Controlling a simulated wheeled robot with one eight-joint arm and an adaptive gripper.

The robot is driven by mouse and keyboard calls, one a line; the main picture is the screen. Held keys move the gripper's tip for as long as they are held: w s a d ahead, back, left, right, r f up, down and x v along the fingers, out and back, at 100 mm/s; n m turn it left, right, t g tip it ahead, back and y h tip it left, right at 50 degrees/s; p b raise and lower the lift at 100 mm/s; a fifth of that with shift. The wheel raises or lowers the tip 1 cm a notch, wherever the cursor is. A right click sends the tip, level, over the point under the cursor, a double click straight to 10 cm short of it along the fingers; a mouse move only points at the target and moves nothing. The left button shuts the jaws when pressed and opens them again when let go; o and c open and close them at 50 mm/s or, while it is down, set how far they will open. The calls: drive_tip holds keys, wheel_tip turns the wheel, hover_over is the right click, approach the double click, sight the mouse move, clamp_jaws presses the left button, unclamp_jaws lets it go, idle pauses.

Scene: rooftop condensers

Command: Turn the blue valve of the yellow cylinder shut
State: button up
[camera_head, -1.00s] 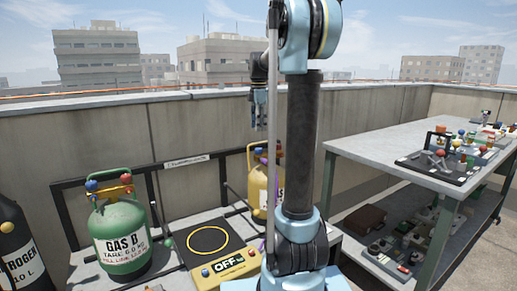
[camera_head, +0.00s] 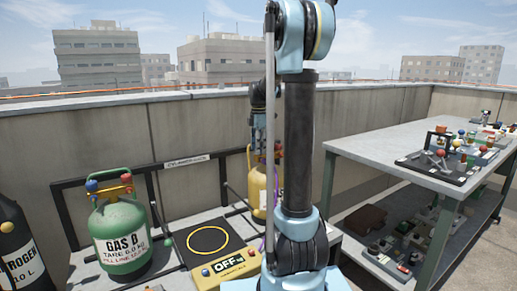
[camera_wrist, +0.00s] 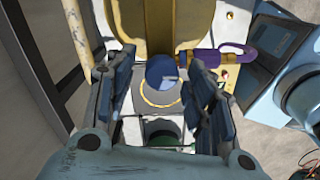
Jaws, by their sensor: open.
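The yellow cylinder (camera_head: 258,190) stands at the back of the platform, partly hidden behind my arm. In the wrist view its yellow collar (camera_wrist: 150,22) fills the top middle. The blue valve (camera_wrist: 162,70) is a round knob in front of that collar. My gripper (camera_wrist: 160,92) is open, with one finger to the left and one to the right of the blue valve. I cannot tell whether either finger touches it. In the head view my gripper (camera_head: 259,140) points down at the top of the yellow cylinder; the valve is not clearly seen there.
A purple hose fitting (camera_wrist: 222,55) lies right of the valve, close to the right finger. A green GAS B cylinder (camera_head: 122,240) stands left of a scale (camera_head: 208,240). A dark nitrogen cylinder (camera_head: 15,250) is at far left. A workbench (camera_head: 375,150) stands at right.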

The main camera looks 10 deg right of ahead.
drive_tip(key=c, duration=1.1)
drive_tip(key=shift+o, duration=0.2)
